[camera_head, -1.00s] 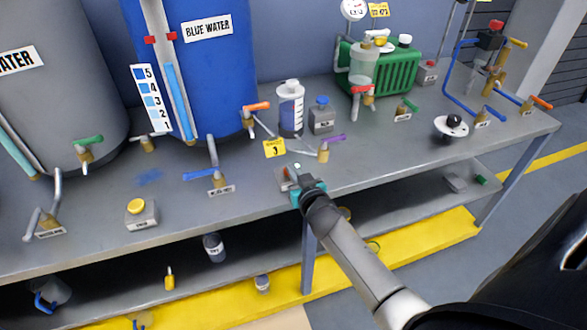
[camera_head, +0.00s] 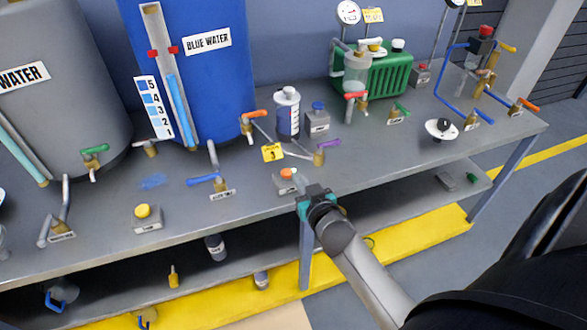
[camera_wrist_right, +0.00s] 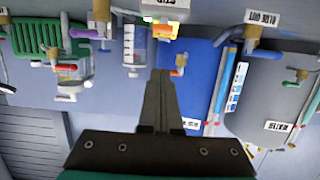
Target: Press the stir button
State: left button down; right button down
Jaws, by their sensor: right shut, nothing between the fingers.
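A small grey box with an orange button (camera_head: 287,174) stands near the front edge of the bench, in front of the yellow tag. Its label is too small to read, so I cannot tell if it is the stir button. My right gripper (camera_head: 304,187) is just right of this box, at the bench edge. In the right wrist view its shut, empty fingers (camera_wrist_right: 160,97) point up the picture toward the bench. Whether the tips touch the box cannot be told. My left gripper is not in view.
A box with a yellow button (camera_head: 143,212) stands to the left. A blue valve handle (camera_head: 203,180), a purple valve handle (camera_head: 328,143) and a graduated bottle (camera_head: 288,113) are close by. The blue water tank (camera_head: 215,85) stands behind.

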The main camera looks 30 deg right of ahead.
jog(key=v, duration=0.3)
jog(key=shift+s+r, duration=0.1)
dwell(0.5)
jog(key=s+a+f+n+g+y+b, duration=0.15)
jog(key=s+f, duration=0.35)
jog(key=f, duration=0.5)
jog(key=s+a+f+g+b, duration=0.1)
jog(key=s+a+f+g, duration=0.3)
jog(key=f, duration=0.6)
jog(key=s+a+f+n+g+y+b, duration=0.15)
jog(key=s+f, duration=0.35)
jog(key=f, duration=0.5)
jog(key=s+a+f+g, duration=0.1)
jog(key=s+f, duration=0.3)
jog(key=s, duration=0.4)
jog(key=s+a+f+n+g+b, duration=0.1)
jog(key=s+f+g, duration=0.2)
jog(key=s+f, duration=0.2)
jog(key=s+a+f+n+g+b, duration=0.1)
jog(key=s+a+f+g, duration=0.1)
jog(key=s, duration=0.9)
notch_tip(320, 180, down, 3)
jog(key=shift+r+g, duration=0.15)
jog(key=shift+g, duration=0.35)
jog(key=shift+s, duration=0.15)
